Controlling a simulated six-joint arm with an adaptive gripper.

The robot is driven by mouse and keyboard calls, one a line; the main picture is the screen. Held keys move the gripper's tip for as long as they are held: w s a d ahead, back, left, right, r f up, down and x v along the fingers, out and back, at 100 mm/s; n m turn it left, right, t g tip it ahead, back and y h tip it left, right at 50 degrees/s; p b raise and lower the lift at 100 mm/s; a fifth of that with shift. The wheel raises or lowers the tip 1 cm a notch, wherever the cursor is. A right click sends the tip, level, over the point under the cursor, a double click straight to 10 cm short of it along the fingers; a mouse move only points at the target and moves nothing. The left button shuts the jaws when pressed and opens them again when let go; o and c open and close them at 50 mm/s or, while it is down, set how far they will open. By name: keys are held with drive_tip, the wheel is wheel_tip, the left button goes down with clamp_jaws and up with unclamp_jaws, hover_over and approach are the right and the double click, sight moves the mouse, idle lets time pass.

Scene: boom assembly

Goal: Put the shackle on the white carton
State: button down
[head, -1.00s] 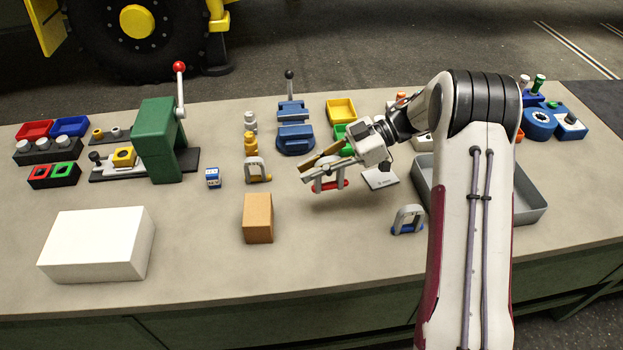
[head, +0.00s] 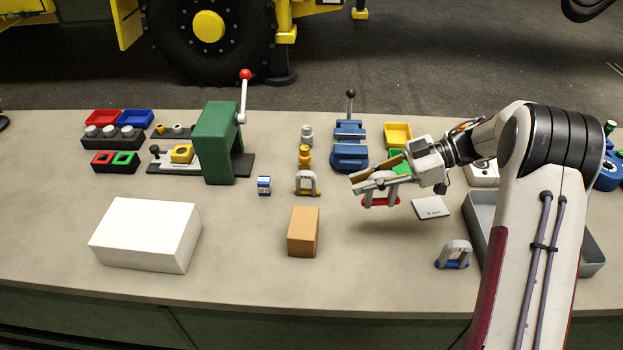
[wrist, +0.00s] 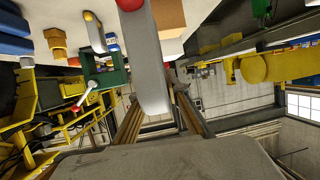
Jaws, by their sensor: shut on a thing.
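My gripper (head: 366,184) is shut on a grey shackle with a red pin (head: 380,202). It holds the shackle above the bench, right of the brown box. In the wrist view the grey bow of the shackle (wrist: 147,60) lies between the fingers, with red at the top edge. The fingers cover part of the shackle in the head view. The white carton (head: 146,232) stands at the front left of the bench, well left of my gripper. Its flat top is bare.
A brown box (head: 303,232) stands between carton and gripper. Other shackles stand on the bench, one with a blue base (head: 453,256), one with orange (head: 306,184). A green press (head: 219,145) and blue vise (head: 350,147) stand behind. A grey tray (head: 592,258) is partly behind my arm.

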drive_tip(key=shift+a, duration=0.1)
drive_tip(key=s+a+r+n+g, duration=0.1)
drive_tip(key=s+a+r, duration=0.25)
drive_tip(key=a, duration=1.15)
drive_tip(key=s+a+r+n+g, duration=0.15)
drive_tip(key=s+a, duration=0.35)
drive_tip(key=a, duration=1)
drive_tip(key=s+a+r+n+g, duration=0.1)
drive_tip(key=s+a+r, duration=0.3)
drive_tip(key=a, duration=1.2)
drive_tip(key=w+a+m+t, duration=0.3)
drive_tip(key=w+m+t, duration=0.2)
drive_tip(key=shift+a+r, duration=0.25)
drive_tip(key=shift+a, duration=0.15)
wheel_tip(320, 180, down, 6)
drive_tip(key=shift+f, duration=0.15)
